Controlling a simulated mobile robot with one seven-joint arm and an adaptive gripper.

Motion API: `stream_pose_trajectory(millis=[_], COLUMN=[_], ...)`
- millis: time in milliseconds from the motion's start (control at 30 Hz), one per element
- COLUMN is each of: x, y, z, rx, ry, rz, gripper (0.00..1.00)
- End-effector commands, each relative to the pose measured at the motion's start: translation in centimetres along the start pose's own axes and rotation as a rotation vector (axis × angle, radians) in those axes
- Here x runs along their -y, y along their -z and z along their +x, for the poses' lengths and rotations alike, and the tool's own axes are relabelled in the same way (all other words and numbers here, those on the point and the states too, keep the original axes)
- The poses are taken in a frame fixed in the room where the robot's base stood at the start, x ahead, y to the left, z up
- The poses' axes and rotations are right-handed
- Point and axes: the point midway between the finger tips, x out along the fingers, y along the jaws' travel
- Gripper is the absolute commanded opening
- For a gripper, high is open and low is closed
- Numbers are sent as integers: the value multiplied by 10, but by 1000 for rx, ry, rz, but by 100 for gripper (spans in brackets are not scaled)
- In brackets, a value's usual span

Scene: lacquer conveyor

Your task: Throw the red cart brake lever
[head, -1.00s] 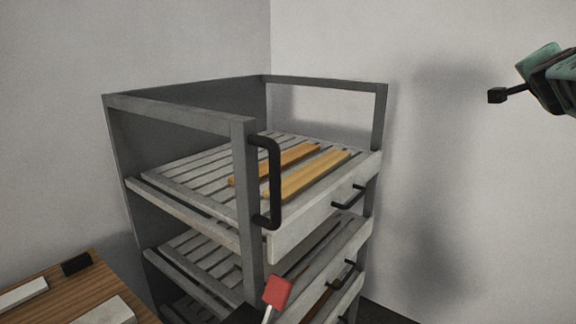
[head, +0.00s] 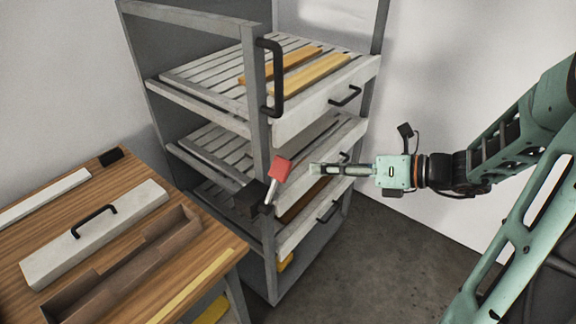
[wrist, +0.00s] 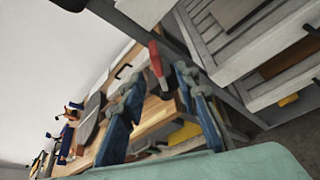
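The brake lever has a red block handle (head: 280,168) on a pale metal stem and rises from a dark mount (head: 250,198) at the cart's front post. It leans up and to the right. The grey cart (head: 262,125) stands at the centre of the head view. My gripper (head: 314,169) is to the right of the red handle, pointing left at it, with a small gap in the picture. In the wrist view the red lever (wrist: 157,60) shows between and beyond the two blue fingers of my gripper (wrist: 158,85), which are spread apart and empty.
The cart holds slatted trays with black handles (head: 345,96) and yellow strips (head: 310,75). A wooden table (head: 135,188) at left carries a pale lidded piece (head: 95,235) and a brown open tray (head: 125,270). Grey floor is clear at lower right.

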Motion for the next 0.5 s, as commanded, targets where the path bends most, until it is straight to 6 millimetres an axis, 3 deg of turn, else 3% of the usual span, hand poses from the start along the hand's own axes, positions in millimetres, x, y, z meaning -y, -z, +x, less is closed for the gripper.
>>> stream_pose_trajectory(millis=[167,500], x=[-8,-8], y=[0,0], z=[13,76], rx=[13,10], ry=[-28,-26], rz=[31,28], gripper=[29,29])
